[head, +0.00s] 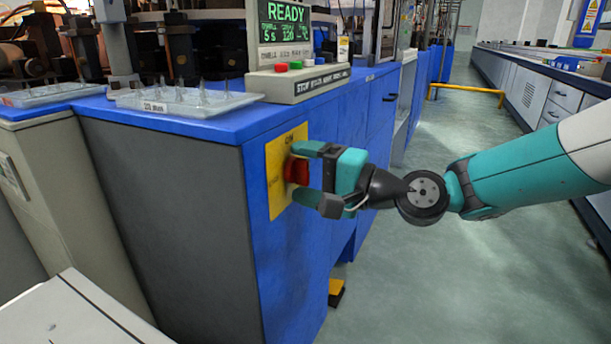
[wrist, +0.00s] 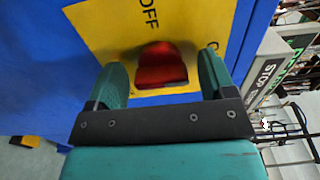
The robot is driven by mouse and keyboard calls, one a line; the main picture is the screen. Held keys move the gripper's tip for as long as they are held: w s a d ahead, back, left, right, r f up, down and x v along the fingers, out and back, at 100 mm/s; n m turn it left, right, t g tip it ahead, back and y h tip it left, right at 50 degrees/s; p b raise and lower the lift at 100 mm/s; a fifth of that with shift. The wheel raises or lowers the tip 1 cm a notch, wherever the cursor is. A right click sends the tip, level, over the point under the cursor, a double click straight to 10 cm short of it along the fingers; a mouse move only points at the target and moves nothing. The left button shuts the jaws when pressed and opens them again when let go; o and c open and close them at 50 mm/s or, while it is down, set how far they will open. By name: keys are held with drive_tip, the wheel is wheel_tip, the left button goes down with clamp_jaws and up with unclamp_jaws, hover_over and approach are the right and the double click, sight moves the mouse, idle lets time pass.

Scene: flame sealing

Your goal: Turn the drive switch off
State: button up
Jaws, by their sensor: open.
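The drive switch is a red knob (head: 297,171) on a yellow plate (head: 275,194) on the blue side of the machine. In the wrist view the red knob (wrist: 161,66) sits between my two fingers, and the yellow plate (wrist: 104,27) shows the word OFF above it. My gripper (head: 297,172) is open, with one finger above the knob and one below it in the head view. In the wrist view my gripper (wrist: 162,82) has a gap between each finger and the knob. The knob's pointer direction cannot be told.
A control panel (head: 285,35) reading READY, with coloured buttons, stands on the blue machine top above the switch. Clear trays (head: 187,100) with glass pieces lie on the top at left. The floor (head: 440,250) to the right is open, with a low yellow rail (head: 466,89) farther back.

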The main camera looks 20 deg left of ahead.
drive_tip(key=shift+a, duration=0.1)
drive_tip(key=c, duration=0.9)
drive_tip(key=shift+c, duration=0.2)
drive_tip(key=shift+n, duration=0.3)
drive_tip(key=n+b, duration=0.2)
drive_tip(key=n, duration=0.1)
drive_tip(key=shift+f+n, duration=0.15)
drive_tip(key=shift+n, duration=0.25)
drive_tip(key=n+b, duration=0.3)
drive_tip(key=n, duration=0.1)
drive_tip(key=shift+n+b, duration=0.3)
drive_tip(key=n+b, duration=0.3)
drive_tip(key=n, duration=0.1)
drive_tip(key=shift+f+b, duration=0.1)
drive_tip(key=shift+b, duration=0.3)
drive_tip(key=n+b, duration=0.3)
drive_tip(key=n, duration=0.1)
drive_tip(key=shift+n, duration=0.3)
drive_tip(key=shift+r+n+b, duration=0.2)
drive_tip(key=shift+n+b, duration=0.1)
drive_tip(key=shift+b, duration=0.05)
